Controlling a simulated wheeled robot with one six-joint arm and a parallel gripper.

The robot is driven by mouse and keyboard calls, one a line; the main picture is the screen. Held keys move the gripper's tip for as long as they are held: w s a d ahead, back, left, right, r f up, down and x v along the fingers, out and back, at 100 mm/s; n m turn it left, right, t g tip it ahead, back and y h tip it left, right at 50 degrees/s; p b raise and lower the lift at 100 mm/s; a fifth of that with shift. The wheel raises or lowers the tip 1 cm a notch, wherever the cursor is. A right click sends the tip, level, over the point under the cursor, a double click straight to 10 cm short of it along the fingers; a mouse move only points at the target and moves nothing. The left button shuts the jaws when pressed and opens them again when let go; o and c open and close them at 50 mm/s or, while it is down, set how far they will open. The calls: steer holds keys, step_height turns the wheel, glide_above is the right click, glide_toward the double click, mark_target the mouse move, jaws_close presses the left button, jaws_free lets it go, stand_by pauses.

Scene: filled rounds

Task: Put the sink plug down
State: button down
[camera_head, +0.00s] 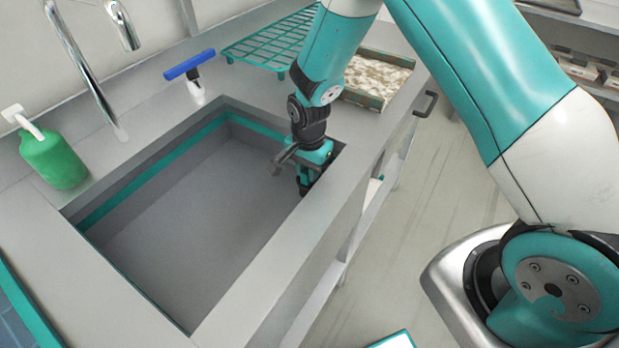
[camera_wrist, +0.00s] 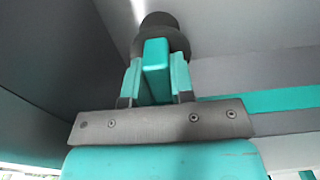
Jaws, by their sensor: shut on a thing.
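The sink (camera_head: 190,220) is a deep grey basin with a teal band below its rim. My gripper (camera_head: 305,184) reaches down inside its far right corner in the head view. In the wrist view my gripper (camera_wrist: 156,80) has its teal fingers shut on a teal upright part. The sink plug (camera_wrist: 160,22), dark and round, shows at the fingertips by that part. I cannot tell whether the plug touches the basin floor. In the head view the plug is not clearly visible.
A green bottle (camera_head: 54,158) stands left of the basin. A tap (camera_head: 85,68) and a blue-headed squeegee (camera_head: 191,68) are behind it. A teal wire rack (camera_head: 268,42) and a tray (camera_head: 366,98) lie beyond the far end. The basin floor looks clear.

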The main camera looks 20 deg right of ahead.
steer(key=shift+f, duration=1.85)
steer(key=shift+f, duration=0.1)
steer(key=c, duration=1)
jaws_free()
step_height(320, 180, up, 12)
steer(key=shift+f+b, duration=0.15)
steer(key=shift+b, duration=0.45)
steer(key=s+a+r+n+y, duration=0.1)
steer(key=s+r+n, duration=0.5)
steer(key=s, duration=0.2)
steer(key=s+a+r+n+y, duration=0.1)
steer(key=s+a+r+n, duration=0.1)
steer(key=s+r+n, duration=0.4)
steer(key=s+a+r+n+y, duration=0.1)
steer(key=s+r+n+y, duration=0.1)
steer(key=s+r+n, duration=0.4)
steer(key=shift+s+a+r, duration=0.1)
steer(key=shift+s+r, duration=0.25)
steer(key=shift+s, duration=0.45)
steer(key=shift+s+r, duration=0.35)
steer(key=shift+s, duration=0.4)
steer(key=shift+s+a+r, duration=0.1)
steer(key=shift+s+r, duration=0.25)
steer(key=shift+s, duration=0.45)
